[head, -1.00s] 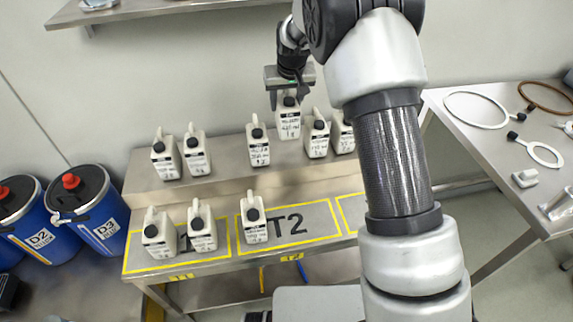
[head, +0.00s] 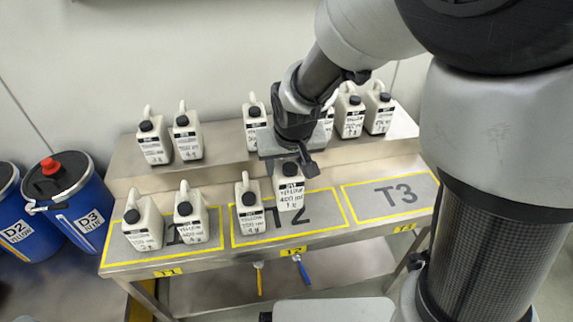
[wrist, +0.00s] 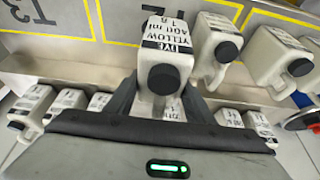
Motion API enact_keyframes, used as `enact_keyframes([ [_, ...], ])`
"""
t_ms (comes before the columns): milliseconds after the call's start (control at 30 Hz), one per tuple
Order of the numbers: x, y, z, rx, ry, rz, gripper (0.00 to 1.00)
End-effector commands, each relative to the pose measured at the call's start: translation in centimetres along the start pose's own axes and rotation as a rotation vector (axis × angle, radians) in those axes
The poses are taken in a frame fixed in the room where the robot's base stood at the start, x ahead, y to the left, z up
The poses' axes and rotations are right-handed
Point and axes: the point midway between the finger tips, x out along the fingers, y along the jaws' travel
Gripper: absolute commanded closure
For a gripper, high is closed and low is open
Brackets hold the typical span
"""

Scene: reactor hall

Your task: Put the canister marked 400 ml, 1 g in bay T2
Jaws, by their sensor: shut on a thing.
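My gripper (head: 288,158) is shut on a white canister (head: 291,196) with a black cap, held upright over bay T2 (head: 325,225). Its label reads yellow, 400 ml, 1 g. The held canister also shows in the wrist view (wrist: 165,45) between the fingers, its label readable there. It covers part of the T2 lettering. I cannot tell if its base touches the bench. Another white canister (head: 250,210) stands in the left part of T2, just left of the held one.
Two canisters (head: 142,228) (head: 190,218) stand in bay T1. Bay T3 (head: 395,197) is empty. Several similar canisters stand on the raised shelf (head: 218,170) behind. Blue drums (head: 85,210) stand at the left. The right part of T2 is clear.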

Motion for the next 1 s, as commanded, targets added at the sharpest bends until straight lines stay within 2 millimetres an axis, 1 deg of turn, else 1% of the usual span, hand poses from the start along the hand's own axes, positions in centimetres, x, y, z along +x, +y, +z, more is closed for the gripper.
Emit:
enact_keyframes([
  [33, 1.3, 0.0, 0.6, 0.0, -0.002, 0.001, 0.87],
  [100, 2.5, 0.0, 1.0, -0.001, -0.001, 0.001, 0.87],
  [200, 3.5, 0.0, 1.3, 0.0, 0.0, 0.0, 0.87],
  [367, 4.4, 0.0, 1.7, -0.001, 0.001, 0.001, 0.87],
  [500, 6.4, 0.1, 2.6, 0.001, -0.002, 0.002, 0.87],
  [567, 7.0, 0.1, 2.8, 0.0, 0.0, 0.001, 0.87],
  [633, 7.3, 0.0, 2.9, -0.001, 0.0, 0.001, 0.87],
  [867, 7.2, 0.0, 2.8, -0.001, 0.002, 0.0, 0.87],
  [967, 7.5, 0.0, 3.0, -0.001, 0.002, 0.0, 0.87],
  [1000, 7.6, 0.0, 3.1, -0.001, 0.0, 0.001, 0.5],
])
